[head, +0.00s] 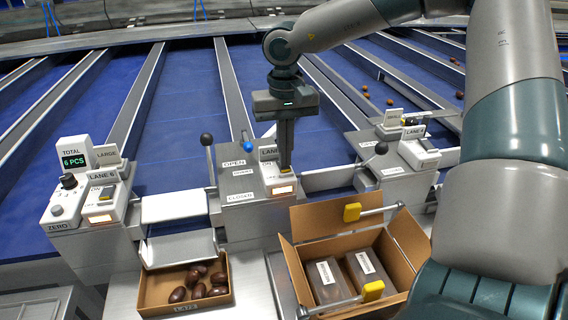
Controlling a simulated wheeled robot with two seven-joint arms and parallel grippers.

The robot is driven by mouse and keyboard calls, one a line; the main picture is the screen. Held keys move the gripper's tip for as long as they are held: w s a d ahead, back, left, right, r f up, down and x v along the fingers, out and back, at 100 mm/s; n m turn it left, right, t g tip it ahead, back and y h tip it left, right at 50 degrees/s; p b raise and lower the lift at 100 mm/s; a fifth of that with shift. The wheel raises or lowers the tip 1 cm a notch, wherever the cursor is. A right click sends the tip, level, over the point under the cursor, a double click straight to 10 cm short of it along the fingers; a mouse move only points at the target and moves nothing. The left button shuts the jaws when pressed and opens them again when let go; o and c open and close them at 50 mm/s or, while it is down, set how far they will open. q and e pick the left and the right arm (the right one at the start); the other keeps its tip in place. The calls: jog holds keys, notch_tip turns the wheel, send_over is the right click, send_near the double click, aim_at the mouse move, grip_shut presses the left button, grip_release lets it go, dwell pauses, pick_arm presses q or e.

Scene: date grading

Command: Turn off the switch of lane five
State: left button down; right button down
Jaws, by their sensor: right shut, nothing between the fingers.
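My right gripper (285,168) points down with its fingers shut and empty. Its tips are at the switch (284,174) on the middle lane box (255,180); I cannot tell whether they touch it. The box's label begins "LANE", but its number is partly hidden by the fingers. "ON" shows beside the fingers, and a lamp (284,189) below the switch glows orange. The fingers hide most of the switch, so its position is unclear. My left gripper is not in view.
Another lane box (418,150) stands right. A date tray (183,306) and open carton (336,218) stand in front.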

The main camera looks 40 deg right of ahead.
aim_at(292, 170)
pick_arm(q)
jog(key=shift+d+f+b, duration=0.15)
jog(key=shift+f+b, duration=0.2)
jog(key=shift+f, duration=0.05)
pick_arm(e)
jog(key=shift+s+d+f, duration=0.1)
jog(key=shift+d+f, duration=0.15)
jog(key=shift+f, duration=0.3)
